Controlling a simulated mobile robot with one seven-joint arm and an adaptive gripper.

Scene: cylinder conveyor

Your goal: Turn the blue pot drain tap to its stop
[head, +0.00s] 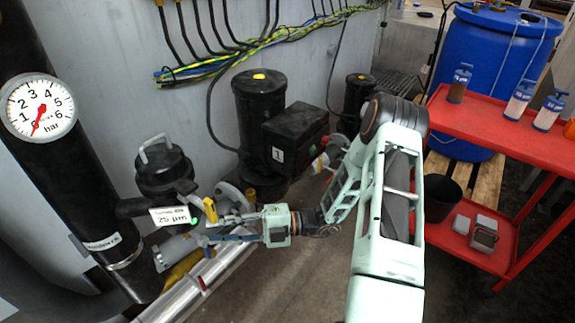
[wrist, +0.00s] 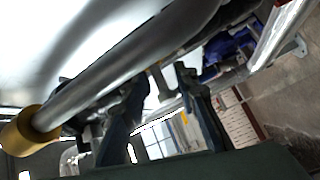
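My gripper (head: 207,230) reaches left to the foot of the black filter pot (head: 163,170), beside a yellow lever (head: 210,210). In the wrist view its two dark fingers stand apart, with a gap between their tips (wrist: 163,82). A small grey metal part shows in that gap, and I see no firm hold on it. A narrow blue strip (head: 232,238) lies along the lower finger in the head view. I cannot tell whether it is the tap's handle or part of the finger. The tap's body is hidden or too small to make out.
A pressure gauge (head: 39,106) sits on a thick black pipe at the left. A silver pipe (head: 185,290) runs below the gripper. A black pump unit (head: 295,138) stands behind. A red cart (head: 500,127) and a blue drum (head: 490,60) stand at the right.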

